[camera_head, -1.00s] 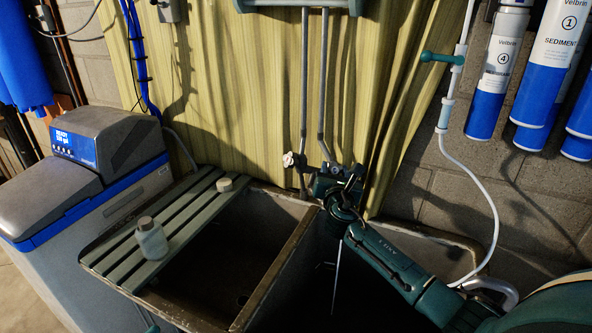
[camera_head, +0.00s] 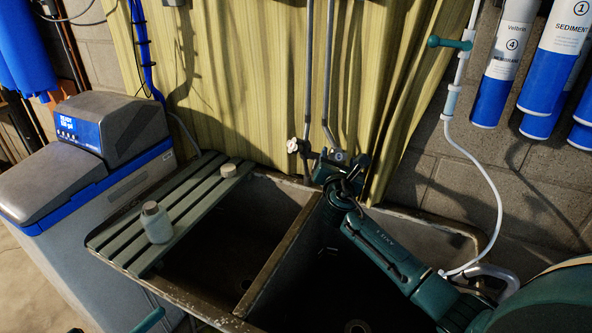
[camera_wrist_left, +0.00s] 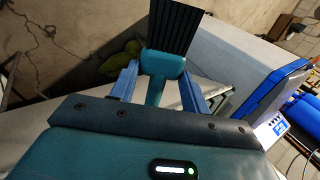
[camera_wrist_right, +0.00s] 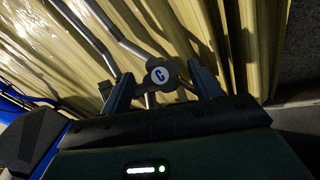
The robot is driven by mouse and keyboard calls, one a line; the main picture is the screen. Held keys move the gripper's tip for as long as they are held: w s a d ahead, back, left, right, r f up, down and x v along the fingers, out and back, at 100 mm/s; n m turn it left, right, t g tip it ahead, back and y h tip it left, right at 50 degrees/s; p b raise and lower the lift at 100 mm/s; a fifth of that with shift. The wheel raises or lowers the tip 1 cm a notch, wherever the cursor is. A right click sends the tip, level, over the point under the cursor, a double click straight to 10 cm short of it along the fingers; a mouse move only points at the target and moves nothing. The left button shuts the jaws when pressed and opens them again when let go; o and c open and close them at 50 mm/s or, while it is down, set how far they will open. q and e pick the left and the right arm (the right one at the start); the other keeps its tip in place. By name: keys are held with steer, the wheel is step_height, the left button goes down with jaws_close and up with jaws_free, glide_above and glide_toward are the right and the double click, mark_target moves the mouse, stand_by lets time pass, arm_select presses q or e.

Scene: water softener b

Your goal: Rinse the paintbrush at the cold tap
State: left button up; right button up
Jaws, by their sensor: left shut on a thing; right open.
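The cold tap's knob, marked C (camera_wrist_right: 160,75), shows in the right wrist view and also in the head view (camera_head: 338,156). My right gripper (camera_wrist_right: 162,88) is open, with one finger on each side of the knob; contact cannot be told. It also shows at the taps in the head view (camera_head: 335,172). The paintbrush (camera_wrist_left: 175,32), with black bristles and a teal handle, shows in the left wrist view. My left gripper (camera_wrist_left: 158,82) is shut on its handle, bristles pointing away. No water stream shows.
A two-basin sink (camera_head: 270,265) stands below the taps. A slatted board (camera_head: 130,236) on its left side bears a bottle (camera_head: 157,222) and a small round piece (camera_head: 229,170). A white hose (camera_head: 487,180) hangs at right. A water softener (camera_head: 85,165) stands at left.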

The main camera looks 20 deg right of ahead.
steer(key=v, duration=1)
steer(key=shift+s+a, duration=0.2)
steer(key=shift+s, duration=0.1)
